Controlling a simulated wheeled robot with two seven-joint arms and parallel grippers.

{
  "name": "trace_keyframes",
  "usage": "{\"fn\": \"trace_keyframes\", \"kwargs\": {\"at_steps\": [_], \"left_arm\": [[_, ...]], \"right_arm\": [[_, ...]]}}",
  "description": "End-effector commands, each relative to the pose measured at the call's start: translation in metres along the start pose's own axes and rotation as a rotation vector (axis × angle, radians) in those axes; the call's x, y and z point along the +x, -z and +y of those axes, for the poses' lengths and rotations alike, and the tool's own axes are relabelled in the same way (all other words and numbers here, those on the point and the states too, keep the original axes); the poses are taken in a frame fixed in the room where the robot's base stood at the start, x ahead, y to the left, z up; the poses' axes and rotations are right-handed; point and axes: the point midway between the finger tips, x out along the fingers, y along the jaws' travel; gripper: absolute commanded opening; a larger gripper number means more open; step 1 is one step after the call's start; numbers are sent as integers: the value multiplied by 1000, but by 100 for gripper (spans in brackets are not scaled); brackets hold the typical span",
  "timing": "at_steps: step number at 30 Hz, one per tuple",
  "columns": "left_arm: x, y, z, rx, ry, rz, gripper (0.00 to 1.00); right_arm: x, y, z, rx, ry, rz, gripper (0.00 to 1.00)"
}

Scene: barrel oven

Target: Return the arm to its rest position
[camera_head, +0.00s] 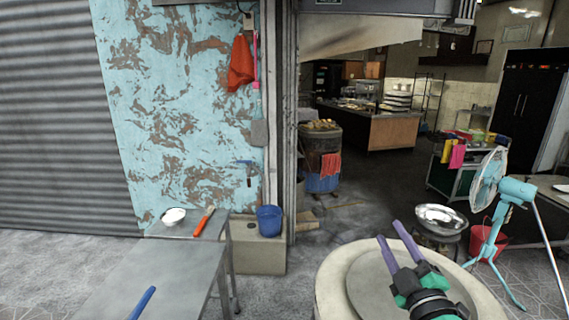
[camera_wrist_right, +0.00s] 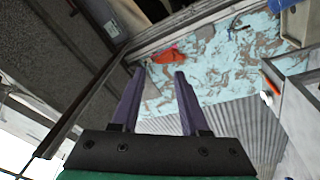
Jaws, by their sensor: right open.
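My right gripper (camera_head: 390,231) is open, with two purple fingers apart and nothing between them. It is in front of and above the round pale barrel oven top (camera_head: 330,283) with its grey lid (camera_head: 365,285), at the lower right of the head view. The arm behind it hides part of the lid. In the right wrist view the same open fingers (camera_wrist_right: 159,73) point toward the peeling turquoise wall, with empty space between them. My left gripper does not show.
A grey metal table (camera_head: 165,275) stands at lower left, with a blue handle-like bar (camera_head: 142,303). Behind it are a white bowl (camera_head: 173,215), an orange-handled tool (camera_head: 204,221) and a blue bucket (camera_head: 269,220). A metal bowl (camera_head: 441,219) and a turquoise fan (camera_head: 489,178) stand right of the barrel.

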Motion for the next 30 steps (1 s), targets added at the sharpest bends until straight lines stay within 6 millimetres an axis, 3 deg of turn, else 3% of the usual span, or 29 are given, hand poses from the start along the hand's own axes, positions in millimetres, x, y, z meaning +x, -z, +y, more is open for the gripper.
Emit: {"fn": "trace_keyframes", "kwargs": {"at_steps": [1,3,6,9,12,19,26,30], "left_arm": [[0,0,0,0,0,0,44],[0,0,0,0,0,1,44],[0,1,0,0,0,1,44],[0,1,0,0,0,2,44],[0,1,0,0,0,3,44],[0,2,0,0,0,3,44],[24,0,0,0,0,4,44],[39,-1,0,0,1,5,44]], "right_arm": [[-13,-38,-19,124,47,-167,45],[-40,-86,-52,273,134,-400,45],[-87,-128,-100,425,270,-659,45],[-133,-147,-140,528,399,-854,45],[-176,-153,-171,603,522,-1006,45],[-268,-139,-220,731,807,-1277,45],[-277,-203,-320,709,825,-1305,45],[-301,-246,-387,698,844,-1328,45]]}}
